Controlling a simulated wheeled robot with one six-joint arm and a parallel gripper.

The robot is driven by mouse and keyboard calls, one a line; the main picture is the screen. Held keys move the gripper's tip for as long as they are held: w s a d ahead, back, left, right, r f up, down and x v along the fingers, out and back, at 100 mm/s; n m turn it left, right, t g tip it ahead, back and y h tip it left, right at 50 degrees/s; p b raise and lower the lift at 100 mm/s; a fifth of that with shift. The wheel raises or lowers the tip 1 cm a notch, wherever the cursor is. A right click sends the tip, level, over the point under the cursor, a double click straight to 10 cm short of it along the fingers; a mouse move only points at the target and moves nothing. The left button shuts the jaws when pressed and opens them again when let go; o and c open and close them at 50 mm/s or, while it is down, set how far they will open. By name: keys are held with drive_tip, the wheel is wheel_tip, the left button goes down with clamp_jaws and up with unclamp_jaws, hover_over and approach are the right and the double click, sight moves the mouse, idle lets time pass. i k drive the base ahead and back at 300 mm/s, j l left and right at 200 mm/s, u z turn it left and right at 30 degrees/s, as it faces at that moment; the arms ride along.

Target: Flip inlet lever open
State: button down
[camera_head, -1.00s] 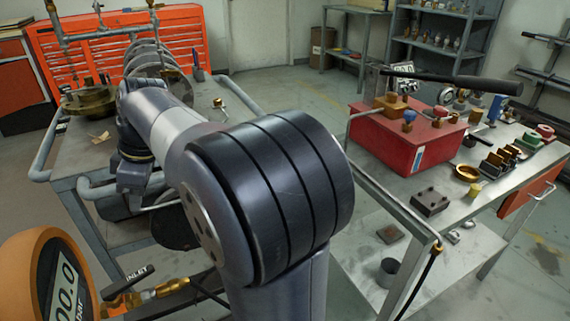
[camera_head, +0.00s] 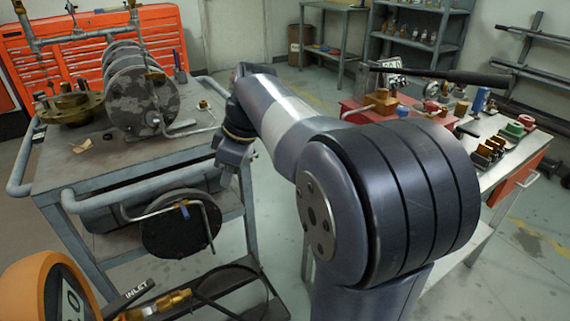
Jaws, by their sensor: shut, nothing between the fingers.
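The inlet lever (camera_head: 130,295) is a dark handle marked INLET at the bottom left, beside the orange gauge. It slants up to the right. A brass fitting (camera_head: 172,301) is right of it, with a dark hose leading away. The lever's lower end is cut off by the frame's edge. My gripper (camera_head: 235,172) hangs at the end of my arm, beside the cart's right edge, well above and to the right of the lever. It is small and dark here; it looks shut and empty, apart from the lever.
The orange gauge (camera_head: 45,290) fills the bottom-left corner. A grey cart (camera_head: 110,170) carries flanged discs (camera_head: 143,98) and a brass flange (camera_head: 72,105); a black round flange (camera_head: 180,222) sits below its top. A bench with a red box (camera_head: 360,112) stands right, partly behind my arm.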

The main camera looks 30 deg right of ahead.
sight(109, 312)
drive_tip(key=z, duration=0.25)
drive_tip(key=i+u, duration=0.15)
drive_tip(key=u, duration=1.35)
